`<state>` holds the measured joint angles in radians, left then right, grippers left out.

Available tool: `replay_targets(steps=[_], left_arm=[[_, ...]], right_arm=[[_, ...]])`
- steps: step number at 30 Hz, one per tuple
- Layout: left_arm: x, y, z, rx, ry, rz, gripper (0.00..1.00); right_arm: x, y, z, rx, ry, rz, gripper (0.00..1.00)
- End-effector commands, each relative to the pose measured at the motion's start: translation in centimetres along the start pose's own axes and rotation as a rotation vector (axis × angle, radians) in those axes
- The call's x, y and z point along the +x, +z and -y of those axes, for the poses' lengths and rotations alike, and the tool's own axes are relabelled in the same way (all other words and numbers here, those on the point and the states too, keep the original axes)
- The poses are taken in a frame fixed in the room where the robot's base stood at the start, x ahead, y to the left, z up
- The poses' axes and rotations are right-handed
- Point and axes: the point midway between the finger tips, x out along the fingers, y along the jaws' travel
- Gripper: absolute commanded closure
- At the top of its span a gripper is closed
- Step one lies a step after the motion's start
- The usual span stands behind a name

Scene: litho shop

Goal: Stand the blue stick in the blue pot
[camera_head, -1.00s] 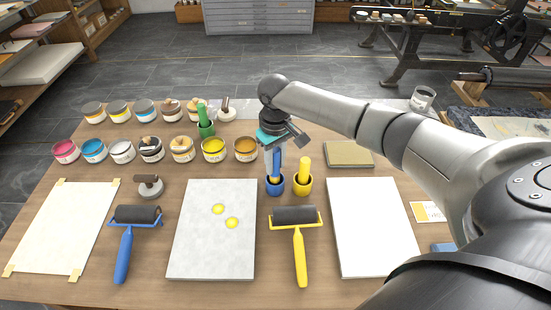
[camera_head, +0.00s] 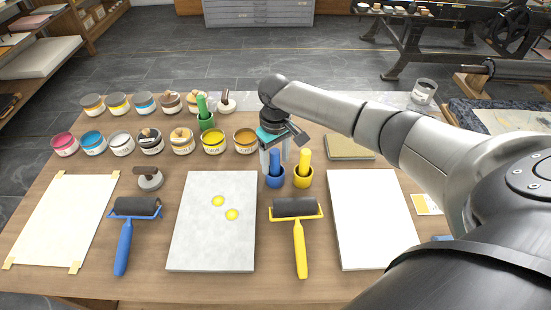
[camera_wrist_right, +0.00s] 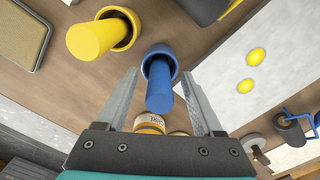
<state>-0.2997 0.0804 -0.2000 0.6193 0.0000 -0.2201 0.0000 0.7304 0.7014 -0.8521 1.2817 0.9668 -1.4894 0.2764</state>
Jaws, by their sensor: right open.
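The blue stick (camera_head: 275,162) stands upright in the blue pot (camera_head: 275,182), right of the grey slab. In the right wrist view the blue stick (camera_wrist_right: 160,92) rises out of the mouth of the blue pot (camera_wrist_right: 158,55). My right gripper (camera_wrist_right: 160,76) is open above the pot. Its two fingers are on either side of the stick, with a gap showing on both sides. In the head view the right gripper (camera_head: 274,158) partly surrounds the stick's top. My left gripper is not in view.
A yellow pot (camera_head: 303,179) with a yellow stick stands close to the right. A yellow-handled roller (camera_head: 299,235) lies in front. Ink tins (camera_head: 213,145) stand in rows at the left and behind. A white sheet (camera_head: 372,225) lies at the right.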

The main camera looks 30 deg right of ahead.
Motion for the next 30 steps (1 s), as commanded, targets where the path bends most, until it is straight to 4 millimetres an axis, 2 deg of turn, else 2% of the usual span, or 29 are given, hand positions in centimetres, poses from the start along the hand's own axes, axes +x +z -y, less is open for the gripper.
replay_targets(steps=[7, 11, 24, 30], left_arm=[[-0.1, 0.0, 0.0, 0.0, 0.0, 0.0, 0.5], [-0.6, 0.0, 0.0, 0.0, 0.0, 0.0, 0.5], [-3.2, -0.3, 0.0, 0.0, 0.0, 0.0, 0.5], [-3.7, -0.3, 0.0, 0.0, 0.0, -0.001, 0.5]], right_arm=[[-0.2, 0.0, 0.0, 0.0, 0.0, 0.0, 0.32], [-1.7, 0.0, 0.0, 0.0, 0.0, -0.001, 0.32], [-11.8, -0.1, 0.0, -0.001, 0.001, -0.004, 0.32], [-14.5, -0.1, 0.0, 0.0, 0.0, -0.002, 0.32]])
